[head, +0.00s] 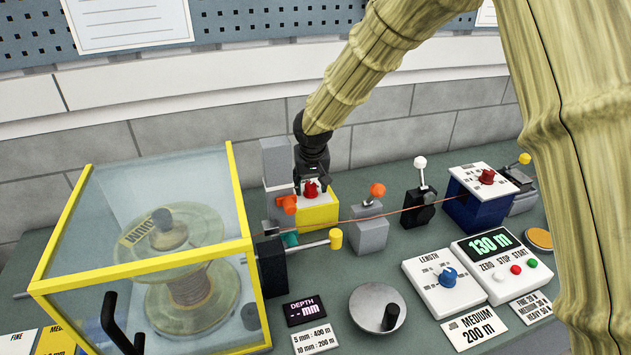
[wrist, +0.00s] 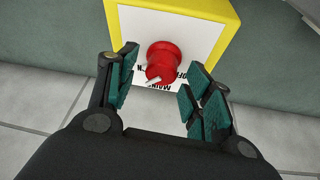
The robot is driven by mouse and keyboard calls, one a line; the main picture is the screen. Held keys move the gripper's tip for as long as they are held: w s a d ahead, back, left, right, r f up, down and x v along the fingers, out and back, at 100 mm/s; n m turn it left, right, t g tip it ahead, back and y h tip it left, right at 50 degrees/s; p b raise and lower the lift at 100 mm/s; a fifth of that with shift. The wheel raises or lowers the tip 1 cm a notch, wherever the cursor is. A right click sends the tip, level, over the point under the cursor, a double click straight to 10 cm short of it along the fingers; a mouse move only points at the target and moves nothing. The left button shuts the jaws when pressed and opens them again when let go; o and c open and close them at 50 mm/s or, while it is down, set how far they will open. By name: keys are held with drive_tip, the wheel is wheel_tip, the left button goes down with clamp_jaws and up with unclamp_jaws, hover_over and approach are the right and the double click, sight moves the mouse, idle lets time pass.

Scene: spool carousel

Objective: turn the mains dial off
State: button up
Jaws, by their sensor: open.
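The mains dial is a red knob (wrist: 163,62) on the white face of a yellow box (wrist: 222,14); in the head view the red knob (head: 311,190) shows on top of the yellow box (head: 318,216). Its white pointer points down and to the left in the wrist view. Lettering below it is partly hidden by the knob. My gripper (wrist: 162,92) is open, with one teal-padded finger on either side of the knob's lower part. The fingers appear apart from the knob. In the head view my gripper (head: 313,178) is directly over the box, its fingers partly hidden.
An orange-knobbed grey block (head: 370,234) stands right of the yellow box, with a thin wire passing it. A yellow-framed clear case (head: 240,200) with a spool stands left. A length dial (head: 447,277) is at front right.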

drive_tip(key=shift+f, duration=0.25)
drive_tip(key=shift+c, duration=0.4)
drive_tip(key=c, duration=0.9)
drive_tip(key=shift+w+d, duration=0.1)
drive_tip(key=shift+d, duration=0.2)
drive_tip(key=shift+a, duration=0.15)
drive_tip(key=shift+r+n+p, duration=0.1)
drive_tip(key=shift+n+p, duration=0.2)
